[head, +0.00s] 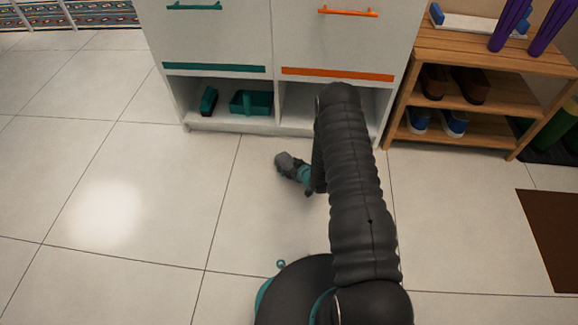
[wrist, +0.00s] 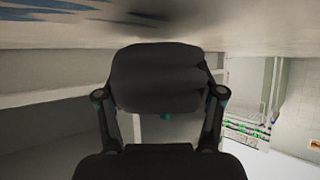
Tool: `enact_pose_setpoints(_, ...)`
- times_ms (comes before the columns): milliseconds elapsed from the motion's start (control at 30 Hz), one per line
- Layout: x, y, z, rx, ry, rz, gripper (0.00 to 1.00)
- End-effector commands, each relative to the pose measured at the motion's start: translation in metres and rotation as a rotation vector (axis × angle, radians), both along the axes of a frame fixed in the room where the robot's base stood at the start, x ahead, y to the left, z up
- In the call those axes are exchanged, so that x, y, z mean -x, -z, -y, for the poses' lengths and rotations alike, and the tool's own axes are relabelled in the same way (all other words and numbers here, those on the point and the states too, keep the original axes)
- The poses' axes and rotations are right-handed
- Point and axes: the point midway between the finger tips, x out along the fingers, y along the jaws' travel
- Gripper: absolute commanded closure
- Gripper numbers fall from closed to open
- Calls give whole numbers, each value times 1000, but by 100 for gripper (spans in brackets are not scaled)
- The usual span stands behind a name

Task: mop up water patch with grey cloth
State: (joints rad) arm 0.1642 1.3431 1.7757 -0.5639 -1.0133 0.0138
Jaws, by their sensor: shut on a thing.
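My gripper (head: 290,168) is in front of the white cabinet, partly hidden behind my arm in the head view. In the wrist view my gripper (wrist: 158,100) is shut on a dark grey folded bundle, which looks like the grey cloth (wrist: 157,76). A grey bit of the cloth (head: 283,158) shows at the gripper's end in the head view. I cannot tell whether it touches the floor. I cannot clearly make out a water patch. A bright whitish patch (head: 103,212) on the tiles at the left may be water or only glare.
The white cabinet (head: 222,40) has a low open shelf with a teal tray (head: 252,103) and a teal brush-like item (head: 208,101). A wooden shoe rack (head: 490,60) stands at the right, with a brown mat (head: 552,235) in front. The tiled floor at left is clear.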

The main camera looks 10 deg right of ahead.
Motion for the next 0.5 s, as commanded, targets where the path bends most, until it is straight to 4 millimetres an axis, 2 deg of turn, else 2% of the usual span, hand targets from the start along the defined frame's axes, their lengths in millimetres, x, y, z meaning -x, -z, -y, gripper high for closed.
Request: enact_pose_setpoints(500,0,10,0,0,0,0,72)
